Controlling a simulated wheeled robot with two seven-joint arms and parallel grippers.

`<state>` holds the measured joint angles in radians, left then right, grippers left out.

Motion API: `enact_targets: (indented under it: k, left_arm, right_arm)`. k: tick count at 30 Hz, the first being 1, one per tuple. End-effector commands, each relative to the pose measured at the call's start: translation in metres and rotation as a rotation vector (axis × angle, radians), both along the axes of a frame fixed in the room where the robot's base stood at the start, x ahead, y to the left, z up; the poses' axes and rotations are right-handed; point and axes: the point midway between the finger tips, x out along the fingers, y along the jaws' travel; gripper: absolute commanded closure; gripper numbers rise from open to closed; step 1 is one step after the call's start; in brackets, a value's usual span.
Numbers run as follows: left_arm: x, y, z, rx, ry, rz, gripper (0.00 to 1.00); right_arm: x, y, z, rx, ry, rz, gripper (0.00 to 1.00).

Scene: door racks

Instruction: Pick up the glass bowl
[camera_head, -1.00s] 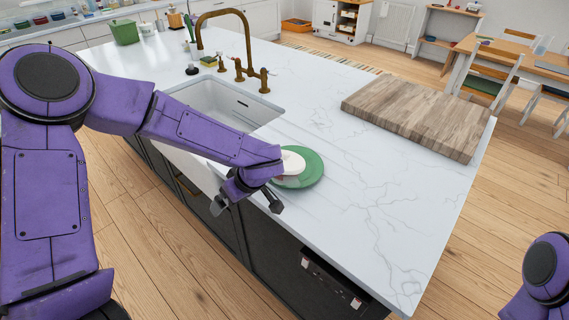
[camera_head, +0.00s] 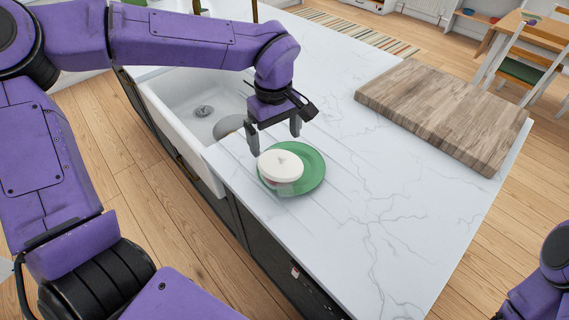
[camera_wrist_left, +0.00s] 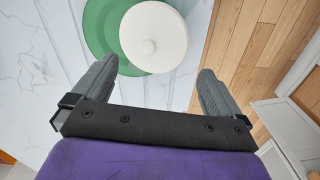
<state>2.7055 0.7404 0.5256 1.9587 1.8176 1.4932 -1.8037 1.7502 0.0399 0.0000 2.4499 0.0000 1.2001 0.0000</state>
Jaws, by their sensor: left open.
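A glass bowl (camera_head: 290,187) with a white round lid (camera_head: 281,164) sits on a green plate (camera_head: 314,168) near the counter's front edge. Only a little of its clear side shows below the lid. My left gripper (camera_head: 275,141) is open and empty, just behind and above the bowl, beside the sink. In the left wrist view the lid (camera_wrist_left: 152,37) and its knob lie ahead of the left gripper's open fingers (camera_wrist_left: 157,69), and the lid hides the glass. The green plate (camera_wrist_left: 99,25) shows beside it. My right gripper is out of view.
The white sink (camera_head: 170,98) lies left of the plate. A thick wooden board (camera_head: 440,112) lies on the counter at the right. The marble counter (camera_head: 375,215) between plate and board is clear. A table and chair stand at the far right.

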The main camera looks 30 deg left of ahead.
Motion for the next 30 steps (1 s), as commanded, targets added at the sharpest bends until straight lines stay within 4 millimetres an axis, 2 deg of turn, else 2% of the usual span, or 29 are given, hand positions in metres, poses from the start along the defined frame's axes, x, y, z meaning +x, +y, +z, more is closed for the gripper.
enact_targets:
  k: [3, 8, 13, 16, 21, 22, 23, 30]
  left_arm:
    - [-0.001, 0.001, -0.019, 0.001, 0.003, 0.001, 0.00]
    - [0.000, -0.001, -0.038, 0.003, 0.004, 0.000, 0.00]
    - [0.001, -0.003, -0.069, 0.003, 0.004, 0.000, 0.00]
    - [0.001, -0.004, -0.077, 0.001, 0.000, -0.001, 0.00]
    - [0.001, -0.004, -0.078, 0.001, 0.000, -0.001, 0.00]
    - [0.002, -0.004, -0.078, 0.001, 0.000, -0.001, 0.03]
    - [0.002, -0.004, -0.078, 0.001, 0.000, -0.001, 0.13]
    - [0.001, -0.004, -0.079, 0.002, 0.001, -0.002, 0.91]
  right_arm:
    - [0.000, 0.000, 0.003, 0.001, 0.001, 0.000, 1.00]
    - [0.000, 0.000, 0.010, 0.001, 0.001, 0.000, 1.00]
    - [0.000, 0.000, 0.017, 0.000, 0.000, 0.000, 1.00]
    - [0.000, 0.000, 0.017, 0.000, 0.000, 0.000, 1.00]
    - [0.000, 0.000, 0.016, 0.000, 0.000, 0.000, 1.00]
    - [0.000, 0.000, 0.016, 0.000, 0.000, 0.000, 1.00]
    - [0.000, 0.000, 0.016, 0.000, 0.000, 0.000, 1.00]
    - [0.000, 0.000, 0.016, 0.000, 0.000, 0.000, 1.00]
